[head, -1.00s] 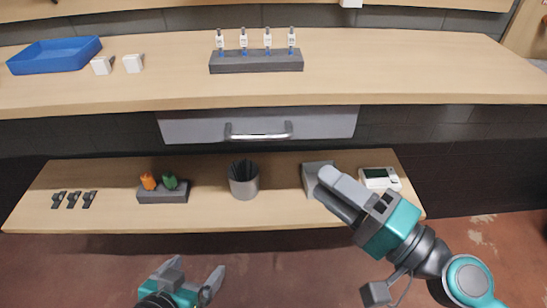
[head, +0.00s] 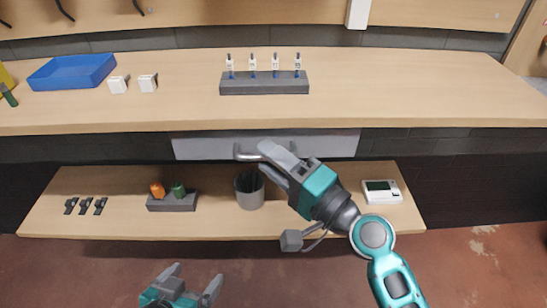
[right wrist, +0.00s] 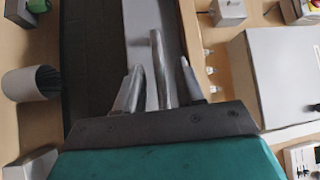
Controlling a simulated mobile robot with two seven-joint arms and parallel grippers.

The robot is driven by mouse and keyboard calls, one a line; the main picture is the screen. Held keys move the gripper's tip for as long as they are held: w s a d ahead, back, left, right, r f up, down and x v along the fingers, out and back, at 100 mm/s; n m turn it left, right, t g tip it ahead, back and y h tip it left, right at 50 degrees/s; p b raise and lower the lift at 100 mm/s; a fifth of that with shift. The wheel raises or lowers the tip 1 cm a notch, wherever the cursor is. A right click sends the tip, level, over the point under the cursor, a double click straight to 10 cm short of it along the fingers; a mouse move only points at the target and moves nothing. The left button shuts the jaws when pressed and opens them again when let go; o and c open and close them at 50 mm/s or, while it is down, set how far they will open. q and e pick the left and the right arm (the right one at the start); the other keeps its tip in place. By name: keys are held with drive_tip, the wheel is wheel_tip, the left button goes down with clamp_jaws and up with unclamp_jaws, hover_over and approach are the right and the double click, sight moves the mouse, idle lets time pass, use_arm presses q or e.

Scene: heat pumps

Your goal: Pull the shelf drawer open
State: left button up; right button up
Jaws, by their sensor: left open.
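The drawer's grey front (head: 205,147) sits under the upper wooden worktop and appears closed. Its metal bar handle (head: 243,153) is partly hidden by my right gripper (head: 268,158). In the right wrist view the handle (right wrist: 159,65) stands between the two fingers of my right gripper (right wrist: 162,85), with a gap visible on both sides, so the gripper is open around it. My left gripper (head: 190,282) is open and empty, low in the head view, in front of the lower shelf and apart from the drawer.
The upper worktop (head: 400,90) carries a blue tray (head: 75,72), white blocks and a dark rack (head: 264,83) with bottles. The lower shelf (head: 110,190) below the drawer holds a pen cup (head: 250,191), a block with orange and green items, and a white device (head: 382,191).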

clamp_jaws()
idle(0.3)
idle(0.3)
